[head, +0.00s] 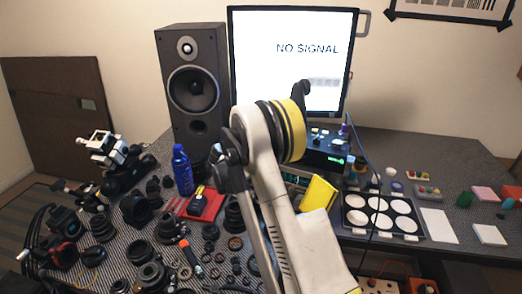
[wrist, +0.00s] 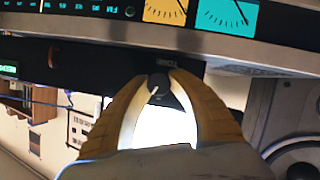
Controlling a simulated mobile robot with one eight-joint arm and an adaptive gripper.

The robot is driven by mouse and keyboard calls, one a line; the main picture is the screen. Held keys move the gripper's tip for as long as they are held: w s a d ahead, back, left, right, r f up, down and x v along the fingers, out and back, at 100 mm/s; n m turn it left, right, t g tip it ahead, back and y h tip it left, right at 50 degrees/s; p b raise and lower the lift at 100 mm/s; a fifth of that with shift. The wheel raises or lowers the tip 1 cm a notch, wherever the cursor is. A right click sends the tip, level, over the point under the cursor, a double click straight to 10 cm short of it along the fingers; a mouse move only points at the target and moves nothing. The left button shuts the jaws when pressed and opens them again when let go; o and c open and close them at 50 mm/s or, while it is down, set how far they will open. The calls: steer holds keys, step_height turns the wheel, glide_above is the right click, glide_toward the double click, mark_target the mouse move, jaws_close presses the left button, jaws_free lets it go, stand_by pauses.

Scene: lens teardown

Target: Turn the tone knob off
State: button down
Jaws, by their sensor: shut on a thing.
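In the wrist view, my gripper (wrist: 158,80) has two yellow fingers closed on a small black knob (wrist: 157,87) with a pale pointer line. One finger is on each side of it. The knob sits at the edge of a dark panel (wrist: 100,62). A small label is beside it, too small to read, so I cannot confirm that it says tone. In the head view, a dark unit with small controls (head: 333,140) stands behind my arm. My fingertips and the held knob are hidden there.
A receiver face with an amber meter (wrist: 165,10) and a teal meter (wrist: 228,16) borders the panel. A speaker (head: 193,88) and a lit monitor (head: 265,60) stand behind. Lens parts crowd the left bench. A white-welled palette (head: 346,228) lies right.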

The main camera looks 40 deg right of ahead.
steer(key=n+g, duration=0.1)
steer(key=n+h+b, duration=0.1)
steer(key=n, duration=0.1)
steer(key=shift+f+g+h, duration=0.1)
steer(key=shift+g+h, duration=0.2)
steer(key=shift+g, duration=0.1)
steer(key=shift+n, duration=0.4)
steer(key=c, duration=1.2)
jaws_free()
steer(key=shift+o, duration=0.2)
steer(key=v, duration=1.2)
steer(key=shift+w, duration=0.1)
